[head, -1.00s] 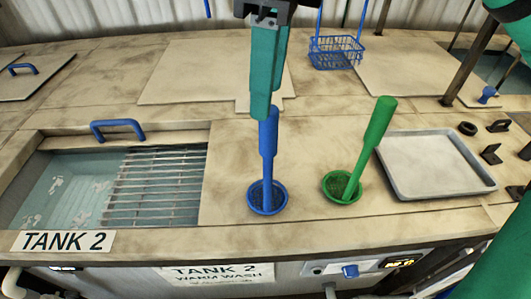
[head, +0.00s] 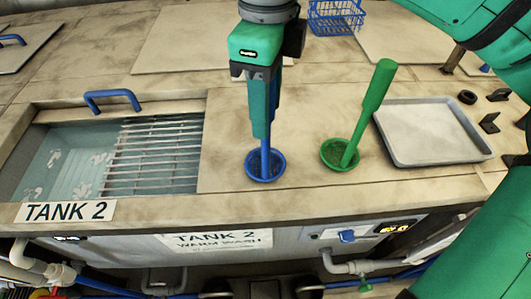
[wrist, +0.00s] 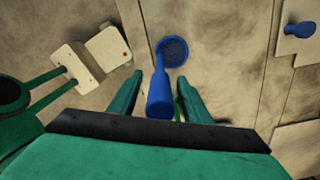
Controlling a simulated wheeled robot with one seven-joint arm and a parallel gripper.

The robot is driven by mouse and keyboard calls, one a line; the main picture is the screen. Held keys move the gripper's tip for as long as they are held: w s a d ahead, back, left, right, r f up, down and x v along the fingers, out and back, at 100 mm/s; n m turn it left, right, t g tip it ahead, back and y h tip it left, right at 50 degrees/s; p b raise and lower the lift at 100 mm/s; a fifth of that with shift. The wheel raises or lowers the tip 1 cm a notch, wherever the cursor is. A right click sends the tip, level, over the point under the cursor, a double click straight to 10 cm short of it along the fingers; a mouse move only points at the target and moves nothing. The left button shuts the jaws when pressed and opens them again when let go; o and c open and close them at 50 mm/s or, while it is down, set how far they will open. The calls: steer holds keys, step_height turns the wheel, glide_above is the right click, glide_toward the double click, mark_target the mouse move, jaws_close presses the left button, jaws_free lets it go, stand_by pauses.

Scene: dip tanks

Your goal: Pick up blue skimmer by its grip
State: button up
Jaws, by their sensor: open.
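The blue skimmer (head: 265,166) stands upright in the head view, its round mesh bowl resting on the counter to the right of the open tank. My gripper (head: 262,132) points down over it, and its fingers hide most of the blue grip. In the wrist view the skimmer's grip (wrist: 160,98) lies between the two spread fingertips of my gripper (wrist: 163,82). The jaws are open, with a gap visible on each side of the grip. The skimmer's bowl (wrist: 172,51) shows beyond the fingertips.
A green skimmer (head: 373,95) leans upright close to the right. A grey tray (head: 430,133) lies further right. The water-filled Tank 2 (head: 70,172) with a metal rack (head: 155,155) is on the left. A blue basket (head: 336,16) is at the back.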

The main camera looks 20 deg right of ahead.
steer(key=shift+f, duration=0.55)
jaws_close()
stand_by(1.0)
